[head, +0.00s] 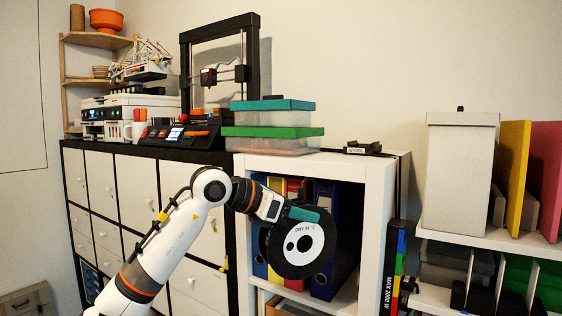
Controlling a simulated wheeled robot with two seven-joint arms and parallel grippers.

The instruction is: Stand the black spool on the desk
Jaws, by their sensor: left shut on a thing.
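The black spool (276,249) is a round disc with a white centre label that has small print on it. It hangs upright in the air, in front of the white shelf unit's open compartment. My left gripper (303,214) is shut on the spool's upper edge, and its teal fingers cover part of the rim. The white shelf unit's top (335,160) is above and behind the spool. A small black holder with a SPOOL label (362,149) sits on that top. I cannot tell which surface is the desk. My right gripper is not in view.
A 3D printer (186,133) stands on the dark cabinet to the left. A tall grey box (458,175) stands at right.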

